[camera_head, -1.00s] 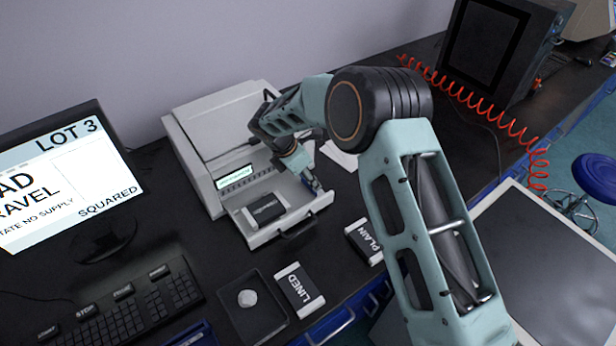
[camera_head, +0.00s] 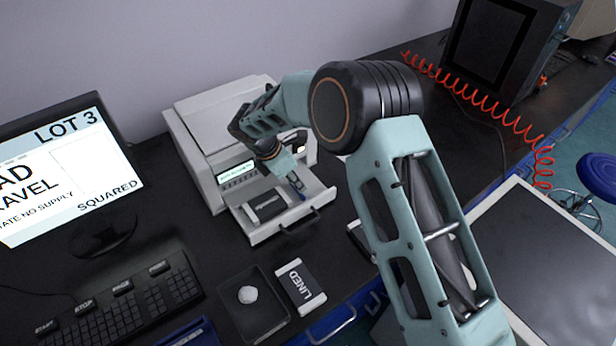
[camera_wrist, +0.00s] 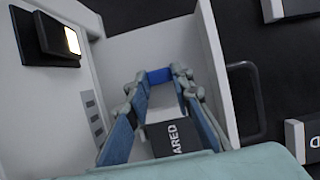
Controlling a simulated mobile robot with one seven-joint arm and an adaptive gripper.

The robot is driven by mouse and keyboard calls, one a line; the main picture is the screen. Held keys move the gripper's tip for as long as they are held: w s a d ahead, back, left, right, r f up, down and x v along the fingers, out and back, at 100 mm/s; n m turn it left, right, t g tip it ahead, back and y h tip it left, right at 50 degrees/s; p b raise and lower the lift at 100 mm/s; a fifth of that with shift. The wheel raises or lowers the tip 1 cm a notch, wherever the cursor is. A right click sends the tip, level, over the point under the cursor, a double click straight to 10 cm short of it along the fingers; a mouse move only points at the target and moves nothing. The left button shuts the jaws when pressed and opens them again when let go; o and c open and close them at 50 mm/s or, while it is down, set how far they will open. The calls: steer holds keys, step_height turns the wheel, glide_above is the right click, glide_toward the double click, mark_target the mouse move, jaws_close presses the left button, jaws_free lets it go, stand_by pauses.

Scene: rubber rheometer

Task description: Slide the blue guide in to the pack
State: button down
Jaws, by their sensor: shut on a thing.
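The blue guide (camera_wrist: 158,76) shows in the wrist view between the fingertips of my gripper (camera_wrist: 162,84), which is shut on it. In the head view my gripper (camera_head: 297,186) is inside the open drawer (camera_head: 262,236), and the guide is mostly hidden by the fingers. The pack (camera_head: 267,206) is a dark block with light ends, lying in the drawer to the left of my gripper. In the wrist view the pack (camera_wrist: 172,138) shows the letters "ARED", partly covered by my gripper. A strip of bare drawer floor shows between guide and pack.
The drawer belongs to a white machine (camera_head: 215,130) with a lit display. A LINED pack (camera_head: 300,287) and a black tray (camera_head: 257,318) with a white lump lie in front. Another pack is mostly hidden behind my arm. A monitor (camera_head: 70,175) and keyboard (camera_head: 120,305) stand at left.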

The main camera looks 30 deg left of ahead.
steer(key=shift+s+a, duration=0.25)
steer(key=shift+s, duration=0.25)
steer(key=shift+s+a, duration=0.25)
steer(key=shift+s, duration=0.2)
steer(key=c, duration=1.7)
jaws_free()
steer(key=shift+r, duration=0.1)
steer(key=v, duration=1.2)
steer(key=shift+c, duration=0.2)
